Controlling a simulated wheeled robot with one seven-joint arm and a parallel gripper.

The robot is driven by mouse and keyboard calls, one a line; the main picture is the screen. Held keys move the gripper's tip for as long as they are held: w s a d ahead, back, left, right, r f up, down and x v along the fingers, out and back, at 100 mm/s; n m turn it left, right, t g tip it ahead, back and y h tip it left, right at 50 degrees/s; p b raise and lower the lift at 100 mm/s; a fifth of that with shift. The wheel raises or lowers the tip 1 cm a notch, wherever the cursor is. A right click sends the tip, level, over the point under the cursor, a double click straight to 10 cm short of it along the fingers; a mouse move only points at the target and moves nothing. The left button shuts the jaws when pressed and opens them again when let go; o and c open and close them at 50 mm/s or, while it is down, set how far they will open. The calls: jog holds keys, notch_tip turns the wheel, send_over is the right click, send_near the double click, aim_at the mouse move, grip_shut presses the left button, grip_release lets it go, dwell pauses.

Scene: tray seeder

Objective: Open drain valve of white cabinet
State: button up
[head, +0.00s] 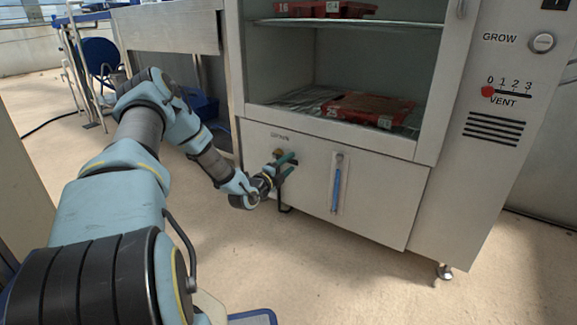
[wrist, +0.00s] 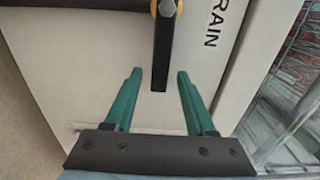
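The white cabinet (head: 385,205) stands ahead, its lower panel carrying the drain valve at the left. In the wrist view the valve has a black lever (wrist: 161,58) on a brass and grey hub (wrist: 167,8), beside the "DRAIN" lettering. In the head view the brass fitting (head: 278,152) shows, but my gripper largely hides the lever. My gripper (head: 290,161) is at the valve. In the wrist view its green fingers (wrist: 160,73) are open, with the lever's free end between the tips. Gaps show on both sides of the lever.
A blue level gauge (head: 336,190) is to the right of the valve on the same panel. A black pipe (head: 283,208) hangs below the valve. Above are shelves with red trays (head: 368,108). The vent slider (head: 488,91) is on the right panel. The floor in front is clear.

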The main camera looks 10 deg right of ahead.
grip_shut()
dwell(1.2)
